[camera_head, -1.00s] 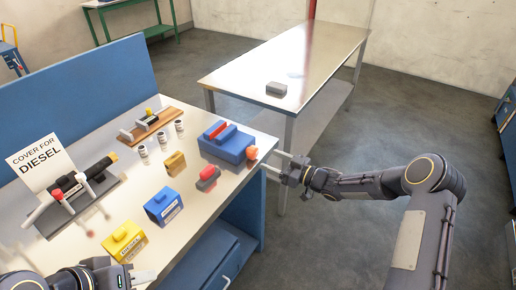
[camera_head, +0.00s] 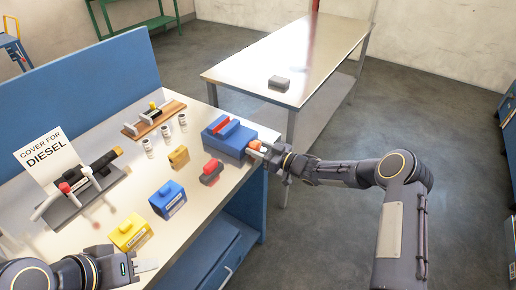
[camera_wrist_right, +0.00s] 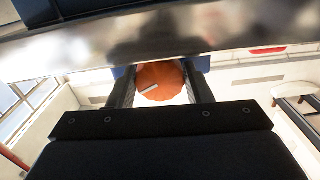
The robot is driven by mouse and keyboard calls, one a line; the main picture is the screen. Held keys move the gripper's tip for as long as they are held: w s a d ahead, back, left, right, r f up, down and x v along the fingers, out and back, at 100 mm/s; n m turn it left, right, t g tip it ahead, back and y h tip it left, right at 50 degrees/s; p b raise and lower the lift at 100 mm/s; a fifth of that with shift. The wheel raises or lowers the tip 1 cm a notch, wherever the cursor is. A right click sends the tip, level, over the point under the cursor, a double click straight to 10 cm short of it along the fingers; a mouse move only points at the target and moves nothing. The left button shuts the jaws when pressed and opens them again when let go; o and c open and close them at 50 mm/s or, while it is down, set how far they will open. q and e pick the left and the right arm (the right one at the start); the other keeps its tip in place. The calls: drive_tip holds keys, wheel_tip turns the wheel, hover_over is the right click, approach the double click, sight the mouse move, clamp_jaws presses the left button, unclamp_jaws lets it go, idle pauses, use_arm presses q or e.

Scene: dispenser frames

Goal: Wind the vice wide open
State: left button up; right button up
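The blue vice (camera_head: 229,137) stands near the right edge of the workbench, with a red part (camera_head: 221,124) on top. Its orange knob (camera_head: 254,145) points right, toward the bench edge. My right gripper (camera_head: 262,149) is at the knob. In the right wrist view, the orange knob (camera_wrist_right: 161,84) with a pale mark lies between my two dark fingers, one on each side. The gap to the fingers is too small to tell whether they press on it. My left gripper (camera_head: 147,266) is at the bench's near edge, away from the vice; its finger gap is unclear.
On the bench (camera_head: 200,198) stand a red-grey block (camera_head: 211,172), a blue box (camera_head: 168,200), a yellow box (camera_head: 130,232), a small yellow block (camera_head: 179,157) and several white cups. A DIESEL sign (camera_head: 47,157) stands left. A metal table (camera_head: 300,55) stands behind with a grey block (camera_head: 279,83).

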drive_tip(key=c, duration=0.5)
drive_tip(key=shift+f+b, duration=0.2)
drive_tip(key=shift+b, duration=0.25)
drive_tip(key=n+b, duration=0.3)
drive_tip(key=b, duration=0.4)
drive_tip(key=shift+f+n+b, duration=0.1)
drive_tip(key=shift+n+b, duration=0.2)
drive_tip(key=shift+r+n+b, duration=0.2)
drive_tip(key=shift+n+b, duration=0.1)
drive_tip(key=shift+b, duration=0.05)
drive_tip(key=shift+r, duration=0.1)
drive_tip(key=o, duration=1)
